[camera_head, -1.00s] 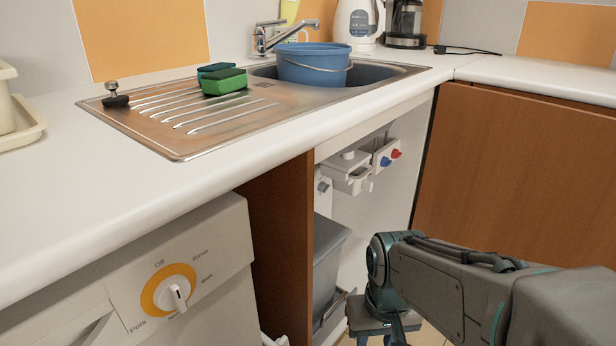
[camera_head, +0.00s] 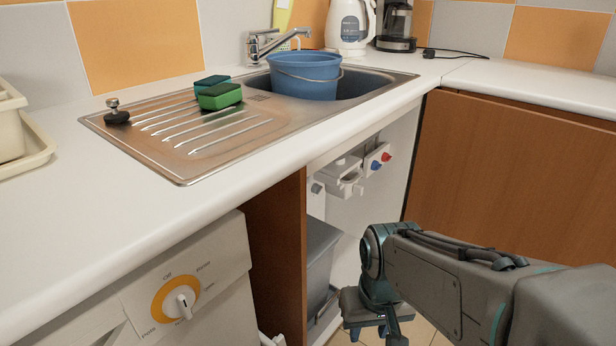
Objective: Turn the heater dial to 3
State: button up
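No dial marked as a heater's can be read in view. A white dial on an orange ring (camera_head: 178,299) is on the white appliance front at the lower left, with words around it such as "Off"; its pointer slants towards the lower right. Under the sink, a white box carries a small grey knob (camera_head: 317,187), whose markings are too small to read. My gripper (camera_head: 370,330) points down at the bottom centre, right of the cabinet opening and apart from both dials. Its fingertips are cut off or hidden, so its opening is unclear.
A brown panel (camera_head: 276,262) stands between the appliance and the under-sink space. A grey bin (camera_head: 320,262) stands there, below white fittings with red and blue knobs (camera_head: 380,161). The counter overhangs, with a blue bucket (camera_head: 306,76) in the sink. A brown cabinet (camera_head: 505,180) stands at right.

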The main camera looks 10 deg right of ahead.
aim_at(316, 189)
jog(key=u, duration=0.15)
jog(key=k, duration=0.3)
jog(key=z, duration=1.05)
jog(key=i, duration=1.25)
jog(key=z, duration=0.05)
